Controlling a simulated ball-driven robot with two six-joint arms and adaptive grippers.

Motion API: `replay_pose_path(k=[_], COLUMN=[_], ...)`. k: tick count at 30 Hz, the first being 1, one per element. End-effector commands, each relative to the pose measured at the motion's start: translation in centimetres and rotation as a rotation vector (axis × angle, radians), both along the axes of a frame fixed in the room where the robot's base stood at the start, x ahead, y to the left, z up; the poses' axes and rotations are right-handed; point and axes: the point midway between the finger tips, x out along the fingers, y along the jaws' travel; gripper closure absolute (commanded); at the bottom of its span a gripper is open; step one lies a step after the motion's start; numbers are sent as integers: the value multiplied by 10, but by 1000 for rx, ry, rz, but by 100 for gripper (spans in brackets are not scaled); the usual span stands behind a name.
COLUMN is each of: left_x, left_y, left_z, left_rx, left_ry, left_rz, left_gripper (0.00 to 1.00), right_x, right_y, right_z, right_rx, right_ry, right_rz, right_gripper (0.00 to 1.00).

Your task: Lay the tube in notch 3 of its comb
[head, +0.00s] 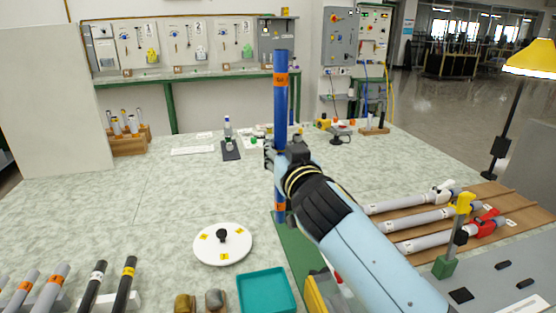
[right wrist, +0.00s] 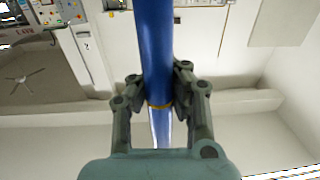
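My right gripper (head: 280,158) is shut on a long blue tube (head: 281,105) with orange bands. The tube is held upright, and its lower end shows below the gripper, above or against a green strip. In the right wrist view the blue tube (right wrist: 154,45) runs between the two fingers (right wrist: 159,105), with a thin orange band at the grip. At the lower left, several grey and black banded rods lie side by side on a white support (head: 131,302), cut off by the frame edge. I cannot tell its notch numbers. My left gripper is not in view.
A white turntable disc (head: 223,256) with a black knob and a teal tray (head: 266,292) stand in front. Grey pipes lie on wooden boards (head: 478,197) at the right, near a yellow-topped green stand (head: 447,262). A wooden rack (head: 128,143) stands back left. The left-middle table is clear.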

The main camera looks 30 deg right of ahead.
Motion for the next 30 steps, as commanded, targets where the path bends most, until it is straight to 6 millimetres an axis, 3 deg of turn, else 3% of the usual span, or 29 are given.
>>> replay_pose_path(k=[1, 3, 12, 20, 30], left_x=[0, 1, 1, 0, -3], left_y=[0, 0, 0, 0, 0], left_z=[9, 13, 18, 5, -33], left_rx=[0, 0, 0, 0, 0], left_ry=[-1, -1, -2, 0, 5], left_rz=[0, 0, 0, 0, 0], left_gripper=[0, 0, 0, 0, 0], right_x=[0, 0, 0, -10, -50], right_y=[0, 0, 0, -5, 4], right_z=[14, 23, 40, 28, 5], right_rx=[2, 2, 0, 0, -8], right_ry=[-2, -1, 1, 10, 31], right_rz=[-1, 0, 0, 40, 257], right_gripper=[100, 100, 100, 100, 100])
